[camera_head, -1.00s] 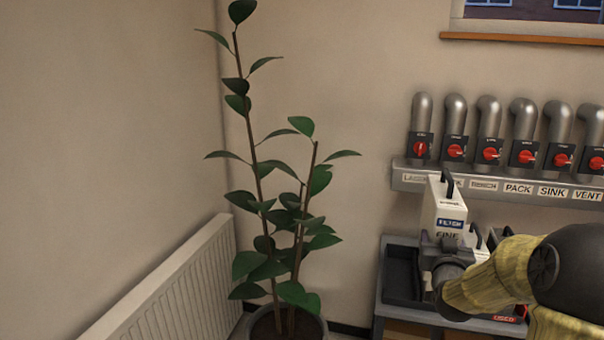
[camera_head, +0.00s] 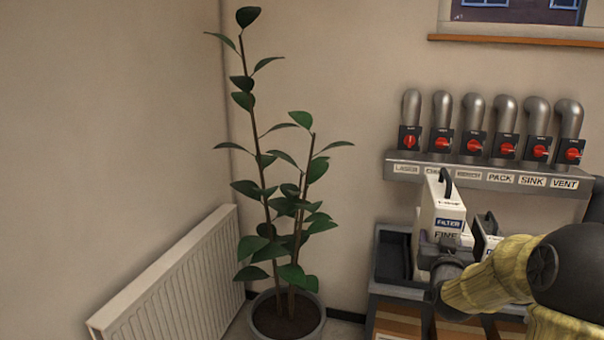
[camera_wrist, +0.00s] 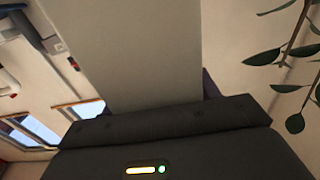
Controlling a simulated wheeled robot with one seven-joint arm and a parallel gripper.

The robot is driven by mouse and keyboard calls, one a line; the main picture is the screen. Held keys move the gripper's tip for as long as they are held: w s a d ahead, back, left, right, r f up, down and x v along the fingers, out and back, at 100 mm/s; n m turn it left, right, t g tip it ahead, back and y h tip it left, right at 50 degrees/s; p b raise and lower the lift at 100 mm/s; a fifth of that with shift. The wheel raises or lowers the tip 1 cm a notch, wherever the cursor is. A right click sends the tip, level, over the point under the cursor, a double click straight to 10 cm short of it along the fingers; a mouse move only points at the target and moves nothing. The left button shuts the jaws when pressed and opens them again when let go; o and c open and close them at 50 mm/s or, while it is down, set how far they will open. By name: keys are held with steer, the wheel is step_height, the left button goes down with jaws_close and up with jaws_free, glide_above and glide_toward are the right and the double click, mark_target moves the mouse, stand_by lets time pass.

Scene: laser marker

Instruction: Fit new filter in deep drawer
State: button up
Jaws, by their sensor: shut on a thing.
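A white filter cartridge (camera_head: 440,208) with a dark top handle and a blue FILTER label shows at the right of the head view. My gripper (camera_head: 440,262) is shut on it and holds it upright. In the wrist view the filter (camera_wrist: 130,50) is a large pale face rising from the dark gripper body (camera_wrist: 160,140); the fingertips are hidden. A second white filter-like box (camera_head: 484,240), also with a dark handle, stands behind my arm, partly hidden. No deep drawer can be clearly made out.
A potted plant (camera_head: 288,318) and a white radiator (camera_head: 172,282) are to the left.

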steer(key=a+f+n+y+b, duration=0.2)
steer(key=a+f, duration=0.1)
steer(key=f, duration=0.6)
steer(key=a+f+n+y+b, duration=0.1)
steer(key=a+f+y, duration=0.2)
steer(key=f, duration=0.7)
steer(key=s+a+f+n+y+b, duration=0.2)
steer(key=s+a+f+y, duration=0.15)
steer(key=a+f, duration=0.35)
steer(key=s+a+f+n+y+b, duration=0.2)
steer(key=s+a+f, duration=0.25)
steer(key=f, duration=0.45)
steer(key=s+r+m+h+p, duration=0.3)
steer(key=r+p, duration=0.8)
steer(key=p, duration=1.5)
steer(key=s+h, duration=0.2)
steer(key=shift+s+a+r+m+t, duration=0.25)
steer(key=shift+s+m+t, duration=0.05)
steer(key=shift+m, duration=0.1)
steer(key=shift+f+h, duration=0.1)
steer(key=shift+h, duration=0.15)
